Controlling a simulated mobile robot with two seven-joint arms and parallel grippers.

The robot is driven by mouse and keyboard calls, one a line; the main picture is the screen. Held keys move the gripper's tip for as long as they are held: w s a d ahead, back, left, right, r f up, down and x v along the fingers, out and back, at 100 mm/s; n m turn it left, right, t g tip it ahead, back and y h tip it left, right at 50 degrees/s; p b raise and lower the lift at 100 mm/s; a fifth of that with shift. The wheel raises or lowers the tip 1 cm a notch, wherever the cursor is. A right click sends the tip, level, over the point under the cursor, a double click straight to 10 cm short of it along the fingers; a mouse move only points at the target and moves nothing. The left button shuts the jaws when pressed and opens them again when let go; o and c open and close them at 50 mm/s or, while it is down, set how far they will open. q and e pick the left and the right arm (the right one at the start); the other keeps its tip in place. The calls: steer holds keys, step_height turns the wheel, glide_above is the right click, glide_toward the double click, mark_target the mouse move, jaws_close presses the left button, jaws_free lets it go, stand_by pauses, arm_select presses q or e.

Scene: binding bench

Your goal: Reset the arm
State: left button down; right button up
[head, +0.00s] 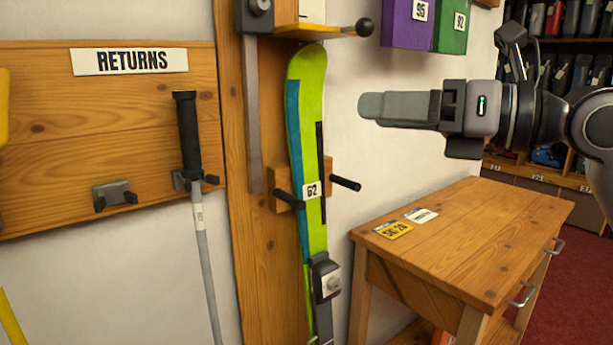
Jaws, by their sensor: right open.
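My right gripper (370,105) reaches in from the right at upper middle. It points left, in the air in front of the white wall and above the wooden cabinet. Its fingers are seen side-on, and nothing shows between them. A yellow-edged wooden arm or shelf (318,31) with a black ball knob (364,27) sticks out at the top, up and left of the fingertips and apart from them. A flat grey bar (253,110) hangs from a round grey pivot (259,6) beside it. My left gripper is out of view.
The RETURNS board (60,130) holds a grey pole (205,255). The wooden cabinet (480,225) carries two cards (393,230). Purple (400,22) and green boxes (451,28) hang above.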

steer(key=d+f+m+t+h+p, duration=0.3)
steer(key=f+m+t+h, duration=0.15)
steer(key=f+m, duration=1.05)
steer(key=d+f+m+t+h+p, duration=0.35)
steer(key=f+m+t, duration=0.25)
steer(key=f+m, duration=1)
steer(key=s+d+f+m+g+h, duration=0.2)
steer(key=s+f+m+g, duration=0.2)
steer(key=s+f, duration=0.5)
steer(key=s+d+f+m+g+h+p, duration=0.1)
steer(key=s+f+m+g, duration=0.4)
steer(key=s+f, duration=0.5)
step_height(320, 180, down, 2)
steer(key=d+m+h, duration=0.1)
steer(key=m+h, duration=0.1)
steer(key=shift+f+m+p, duration=0.15)
steer(key=shift+m+p, duration=0.15)
